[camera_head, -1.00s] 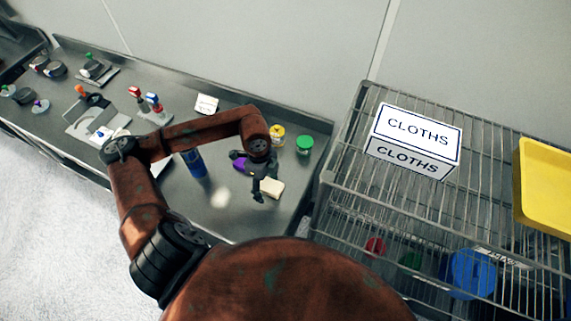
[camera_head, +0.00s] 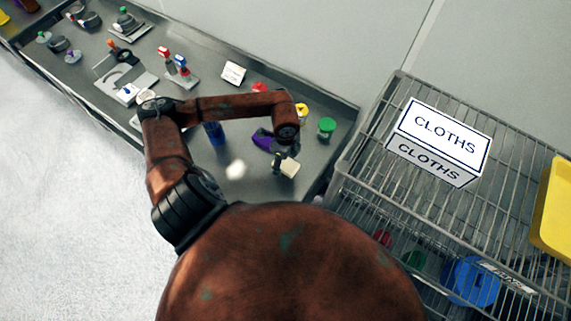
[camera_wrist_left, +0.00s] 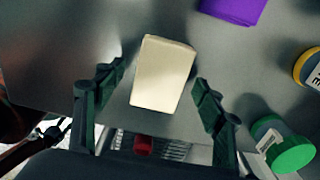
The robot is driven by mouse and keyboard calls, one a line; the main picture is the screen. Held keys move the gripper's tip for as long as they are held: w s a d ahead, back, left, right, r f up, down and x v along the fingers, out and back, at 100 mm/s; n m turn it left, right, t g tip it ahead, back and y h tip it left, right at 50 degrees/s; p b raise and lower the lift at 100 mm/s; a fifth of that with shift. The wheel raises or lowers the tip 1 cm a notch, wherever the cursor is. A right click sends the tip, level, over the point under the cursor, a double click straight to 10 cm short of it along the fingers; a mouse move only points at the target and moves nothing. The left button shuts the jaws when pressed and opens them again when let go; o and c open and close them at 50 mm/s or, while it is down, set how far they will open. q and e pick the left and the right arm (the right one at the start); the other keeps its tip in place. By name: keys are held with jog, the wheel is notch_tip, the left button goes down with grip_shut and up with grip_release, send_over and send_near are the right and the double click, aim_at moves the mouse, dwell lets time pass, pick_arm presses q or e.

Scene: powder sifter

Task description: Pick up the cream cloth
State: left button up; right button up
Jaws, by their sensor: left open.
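The cream cloth (camera_wrist_left: 162,74) is a folded pale block on the grey metal counter in the left wrist view. It also shows in the head view (camera_head: 290,168), partly covered by my gripper. My left gripper (camera_wrist_left: 160,78) is open, with one finger on each side of the cloth and gaps showing between fingers and cloth. In the head view the left gripper (camera_head: 279,162) is at the cloth. I cannot tell its exact height above the counter. My right gripper is not in view.
A purple cloth (camera_wrist_left: 233,8) lies beyond the cream one. A yellow-lidded jar (camera_wrist_left: 308,66) and a green-lidded jar (camera_wrist_left: 292,153) stand to the right. A wire rack (camera_head: 370,165) with a CLOTHS box (camera_head: 438,139) stands right of the counter. A blue bottle (camera_head: 214,133) is left.

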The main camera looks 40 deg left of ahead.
pick_arm(q)
jog(key=shift+c, duration=0.5)
jog(key=c, duration=1.1)
jog(key=shift+o, duration=0.2)
jog(key=shift+w+r, duration=0.1)
jog(key=shift+r, duration=0.55)
jog(key=s+d+r+b, duration=0.1)
jog(key=s+d+r, duration=0.7)
jog(key=d+r, duration=0.3)
jog(key=shift+s+r, duration=0.35)
